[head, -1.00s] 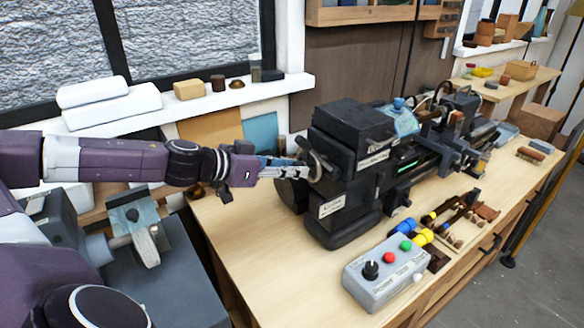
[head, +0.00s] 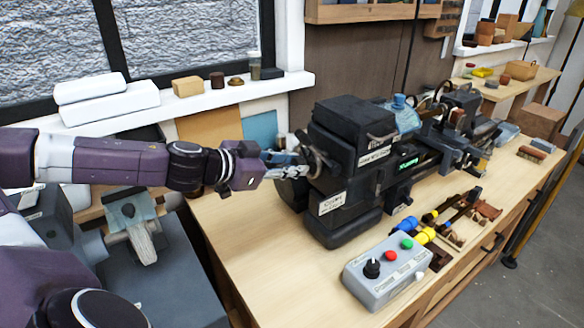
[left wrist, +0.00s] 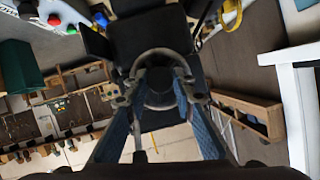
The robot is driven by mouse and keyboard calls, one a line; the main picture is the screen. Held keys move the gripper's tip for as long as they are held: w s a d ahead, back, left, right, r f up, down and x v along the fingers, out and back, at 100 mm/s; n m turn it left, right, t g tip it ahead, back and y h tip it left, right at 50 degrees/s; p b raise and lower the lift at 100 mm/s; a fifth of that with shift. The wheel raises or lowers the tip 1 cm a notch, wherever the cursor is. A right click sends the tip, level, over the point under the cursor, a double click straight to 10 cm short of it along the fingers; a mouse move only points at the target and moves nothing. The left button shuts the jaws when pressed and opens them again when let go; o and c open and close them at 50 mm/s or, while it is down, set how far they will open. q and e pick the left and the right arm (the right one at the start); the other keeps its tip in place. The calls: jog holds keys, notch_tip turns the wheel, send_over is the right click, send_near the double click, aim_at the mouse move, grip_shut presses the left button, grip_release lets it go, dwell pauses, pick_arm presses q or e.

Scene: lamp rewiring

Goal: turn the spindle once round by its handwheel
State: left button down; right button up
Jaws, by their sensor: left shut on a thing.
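The black lathe (head: 340,187) stands on the wooden bench. Its handwheel (head: 317,162) sits on the left end of the headstock and is partly hidden by my left gripper. My left gripper (head: 295,165) reaches in from the left and is shut on the handwheel. In the left wrist view the handwheel (left wrist: 158,57) shows as a dark ring, with the blue-sided fingers of my left gripper (left wrist: 160,90) on either side of its near part. The exact contact is hard to make out. My right gripper is not in view.
A grey control box (head: 387,272) with a black knob and coloured buttons stands in front of the lathe. Hand tools (head: 455,215) lie to its right. A white windowsill (head: 190,103) runs behind my arm. The bench's front left is clear.

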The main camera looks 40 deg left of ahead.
pick_arm(q)
jog(key=shift+d+f+m+t+y+b, duration=0.1)
jog(key=shift+m+t+y+b, duration=0.3)
jog(key=shift+m+y+b, duration=0.55)
jog(key=shift+m+b, duration=0.35)
jog(key=shift+b, duration=0.15)
jog(key=c, duration=1.6)
grip_release()
jog(key=shift+s, duration=0.1)
jog(key=v, duration=1.2)
